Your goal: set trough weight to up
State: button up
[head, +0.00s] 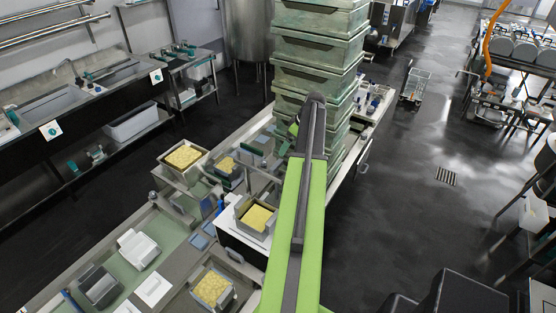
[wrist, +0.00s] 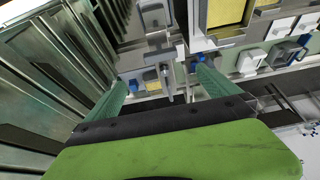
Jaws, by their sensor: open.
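My gripper (wrist: 165,78) shows in the wrist view with its two green ribbed fingers spread apart. A thin grey metal bar and a blue-capped part (wrist: 151,77) appear beyond the gap between the fingers; I cannot tell their distance. Nothing is seen held. In the head view my green arm reaches toward the tall crate stack and hides part of the bench; the gripper is mostly hidden there. Grey boxes of yellow curd (head: 257,217) stand on the bench, and one curd box (wrist: 226,12) shows at the top of the wrist view. I cannot tell which part is the trough weight.
A tall stack of pale green crates (head: 318,50) stands right beside my arm; its ribbed sides (wrist: 40,80) fill the left of the wrist view. A sink counter (head: 70,105) runs along the left. The dark floor (head: 410,180) to the right is mostly clear.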

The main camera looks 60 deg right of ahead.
aim_at(277, 164)
jog(key=b+x, duration=1.6)
jog(key=x, duration=0.1)
jog(key=shift+w+f, duration=0.1)
jog(key=shift+f, duration=0.35)
jog(key=shift+r, duration=0.15)
